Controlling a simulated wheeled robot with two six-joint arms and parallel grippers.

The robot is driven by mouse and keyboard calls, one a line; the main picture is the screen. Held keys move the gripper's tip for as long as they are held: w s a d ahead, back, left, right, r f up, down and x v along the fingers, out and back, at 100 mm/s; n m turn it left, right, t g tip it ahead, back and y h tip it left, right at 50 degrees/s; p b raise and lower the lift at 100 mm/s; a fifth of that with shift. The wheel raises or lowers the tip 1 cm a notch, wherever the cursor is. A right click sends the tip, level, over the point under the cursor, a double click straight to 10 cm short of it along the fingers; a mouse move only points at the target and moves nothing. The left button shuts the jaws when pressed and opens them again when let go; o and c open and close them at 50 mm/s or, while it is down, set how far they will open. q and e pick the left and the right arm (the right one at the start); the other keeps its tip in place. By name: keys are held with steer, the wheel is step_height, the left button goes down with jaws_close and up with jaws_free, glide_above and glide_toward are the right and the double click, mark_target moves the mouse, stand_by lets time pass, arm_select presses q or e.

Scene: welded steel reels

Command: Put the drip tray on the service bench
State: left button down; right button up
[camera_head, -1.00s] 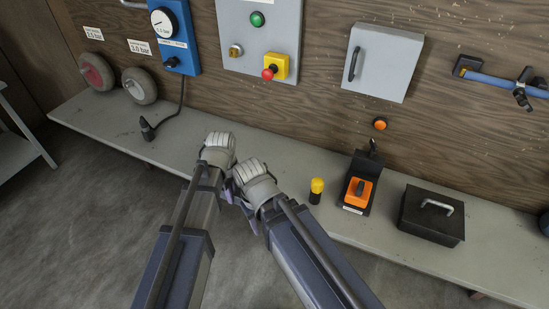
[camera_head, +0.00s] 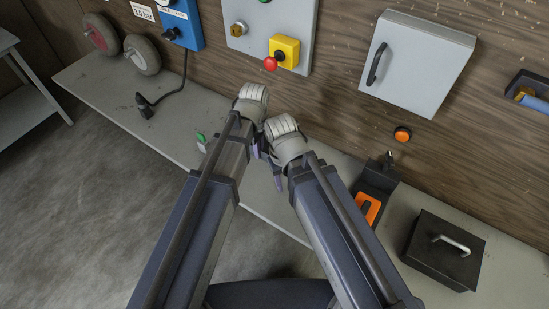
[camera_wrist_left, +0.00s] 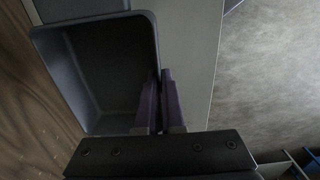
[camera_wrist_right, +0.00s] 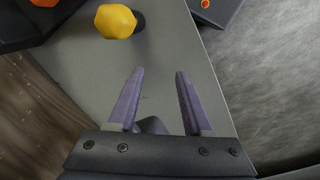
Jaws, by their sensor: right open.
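The drip tray (camera_wrist_left: 105,75) is a dark grey, deep, open box in the left wrist view, over the grey service bench (camera_wrist_left: 190,45). My left gripper (camera_wrist_left: 161,85) has its fingers close together at the tray's right wall, shut on it. I cannot tell whether the tray touches the bench. In the head view my left gripper (camera_head: 250,105) is above the bench and the tray is hidden behind the arms. My right gripper (camera_wrist_right: 156,75) is open and empty above the bench, close beside the left one.
A yellow-topped object (camera_wrist_right: 115,21) stands near the right fingers. An orange-and-black device (camera_head: 370,205) and a black handled box (camera_head: 443,250) stand on the bench to the right. A red button (camera_head: 270,64) sits on the wall.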

arm_select(q)
step_height(320, 180, down, 6)
steer(key=b, duration=0.6)
steer(key=shift+s+f, duration=0.1)
steer(key=shift+f, duration=0.05)
arm_select(e)
step_height(320, 180, down, 6)
steer(key=shift+s+f, duration=0.1)
steer(key=shift+f, duration=0.1)
arm_select(q)
step_height(320, 180, down, 4)
steer(key=b, duration=0.4)
arm_select(e)
step_height(320, 180, down, 4)
steer(key=shift+r, duration=0.1)
arm_select(q)
steer(key=shift+r, duration=0.2)
arm_select(e)
steer(key=shift+r, duration=0.15)
arm_select(q)
steer(key=shift+f, duration=0.15)
steer(key=c, duration=1.5)
jaws_free()
arm_select(e)
steer(key=shift+f, duration=0.2)
arm_select(q)
steer(key=o, duration=0.5)
steer(key=shift+c, duration=0.2)
